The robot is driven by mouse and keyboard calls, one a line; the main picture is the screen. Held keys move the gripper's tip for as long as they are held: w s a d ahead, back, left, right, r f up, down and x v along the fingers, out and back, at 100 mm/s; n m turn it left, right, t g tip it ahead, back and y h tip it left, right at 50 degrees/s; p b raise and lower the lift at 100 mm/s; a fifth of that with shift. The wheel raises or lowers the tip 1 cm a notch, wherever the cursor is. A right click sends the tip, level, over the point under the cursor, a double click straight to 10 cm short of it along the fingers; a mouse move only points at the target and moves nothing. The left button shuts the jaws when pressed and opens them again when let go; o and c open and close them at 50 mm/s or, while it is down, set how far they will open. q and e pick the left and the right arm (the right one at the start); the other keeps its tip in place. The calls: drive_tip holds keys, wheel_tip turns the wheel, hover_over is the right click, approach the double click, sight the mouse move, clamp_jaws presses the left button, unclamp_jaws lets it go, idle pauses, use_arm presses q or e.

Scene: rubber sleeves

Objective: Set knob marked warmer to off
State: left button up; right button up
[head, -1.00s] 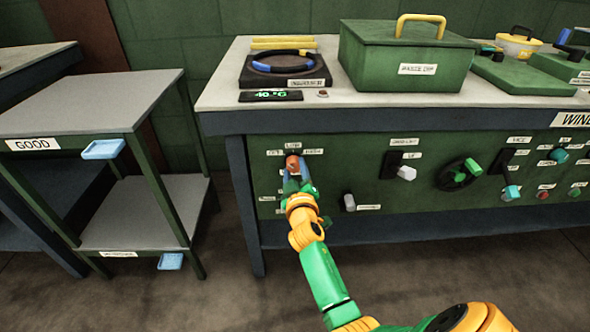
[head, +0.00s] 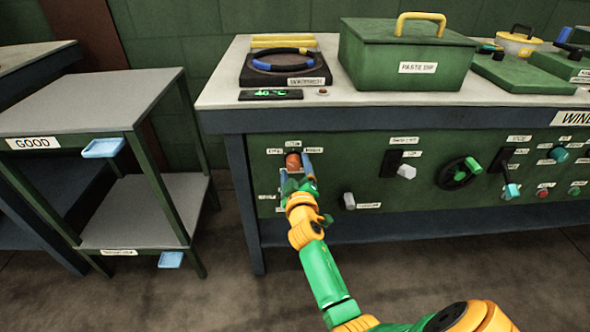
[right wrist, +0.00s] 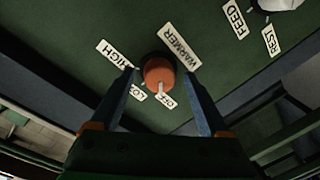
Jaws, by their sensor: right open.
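The warmer knob (head: 293,161) is a round orange-red knob on the green front panel of the bench, at the left. It also shows in the right wrist view (right wrist: 158,73), beside the WARMER label (right wrist: 181,47). Its white pointer (right wrist: 161,90) points toward the OFF label (right wrist: 167,100). The LOW label (right wrist: 138,92) and HIGH label (right wrist: 118,54) lie further round. My right gripper (head: 295,166) is open, with its blue fingers on either side of the knob and apart from it in the right wrist view. My left gripper is not in view.
A white knob (head: 349,201) and a white-handled switch (head: 406,171) sit to the right on the panel. A black handwheel (head: 459,174) is further right. The benchtop (head: 222,93) overhangs the panel. A two-level side table (head: 95,104) stands left.

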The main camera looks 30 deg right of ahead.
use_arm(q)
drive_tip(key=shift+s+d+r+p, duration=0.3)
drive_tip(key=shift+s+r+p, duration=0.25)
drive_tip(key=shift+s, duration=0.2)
use_arm(e)
drive_tip(key=v, duration=0.7)
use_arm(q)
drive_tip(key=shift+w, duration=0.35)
